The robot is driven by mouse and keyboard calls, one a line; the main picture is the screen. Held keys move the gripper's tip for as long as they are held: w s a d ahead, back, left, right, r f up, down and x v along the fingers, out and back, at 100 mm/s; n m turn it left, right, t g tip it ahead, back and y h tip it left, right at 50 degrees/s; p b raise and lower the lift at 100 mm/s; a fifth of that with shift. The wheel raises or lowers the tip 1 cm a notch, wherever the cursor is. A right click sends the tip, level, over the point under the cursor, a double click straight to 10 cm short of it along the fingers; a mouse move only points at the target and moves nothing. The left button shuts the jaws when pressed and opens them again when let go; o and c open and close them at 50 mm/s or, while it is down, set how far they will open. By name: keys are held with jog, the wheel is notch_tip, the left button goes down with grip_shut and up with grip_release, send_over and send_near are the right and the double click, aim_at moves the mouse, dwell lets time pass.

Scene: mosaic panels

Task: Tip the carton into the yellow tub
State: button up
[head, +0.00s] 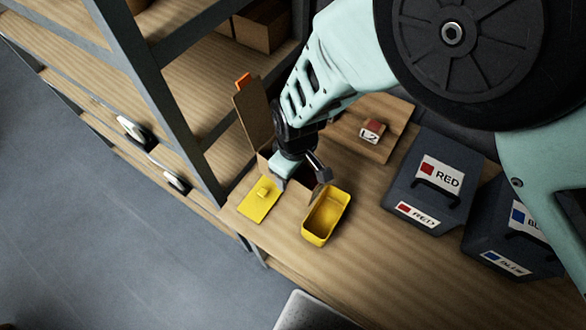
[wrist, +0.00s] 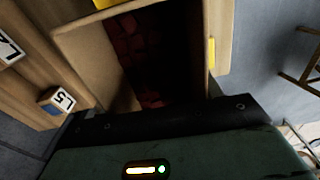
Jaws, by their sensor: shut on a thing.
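The carton (head: 253,118) is brown cardboard with an open flap standing up. It is behind and left of the yellow tub in the head view, partly hidden by my arm. My gripper (head: 296,178) is shut on the carton. In the wrist view, the carton's open mouth (wrist: 85,62) shows dark reddish pieces (wrist: 150,60) inside, in shadow. The yellow tub (head: 322,236) stands upright on the wooden top, open and seemingly empty, just in front of my gripper. I cannot tell whether the carton touches the table or how far it is tilted.
A yellow lid (head: 258,203) with a knob lies left of the tub. A small labelled block (head: 372,131) sits on a wooden board (head: 398,115) behind. A dark RED bin (head: 440,150) and a BLUE bin (head: 505,220) stand to the right. A shelf post (head: 165,100) rises on the left.

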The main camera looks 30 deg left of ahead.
aim_at(321, 185)
jog(key=shift+f+y+b, duration=0.6)
jog(key=shift+y+b, duration=0.5)
jog(key=shift+b, duration=0.05)
jog(key=shift+a+f+t+y+b, duration=0.15)
jog(key=shift+f+t+y+b, duration=0.3)
jog(key=shift+y+b, duration=1.2)
jog(key=shift+d+t+y+b, duration=0.25)
jog(key=shift+y+b, duration=0.45)
jog(key=shift+b, duration=1.35)
jog(key=shift+d+y+b, duration=0.35)
jog(key=shift+y+b, duration=0.3)
jog(key=shift+b, duration=1.4)
jog(key=shift+s+d+r+t+y+b, duration=0.15)
jog(key=shift+d+r+y+b, duration=0.35)
jog(key=shift+y+b, duration=0.55)
jog(key=shift+s+d+r+t+y+b, duration=0.15)
jog(key=shift+d+r+y+b, duration=0.3)
jog(key=shift+y+b, duration=0.55)
jog(key=shift+d+r+t+y+b, duration=0.15)
jog(key=shift+d+r+y+b, duration=0.55)
jog(key=shift+b, duration=0.95)
jog(key=shift+d+r+t+y+b, duration=0.15)
jog(key=shift+d+r+y+b, duration=0.15)
jog(key=shift+y+b, duration=1)
jog(key=shift+s+d+r+b, duration=0.1)
jog(key=shift+d+r+b, duration=0.15)
jog(key=shift+b, duration=0.95)
jog(key=shift+d+r+y+b, duration=0.1)
jog(key=shift+d+y+b, duration=0.15)
jog(key=shift+y+b, duration=0.3)
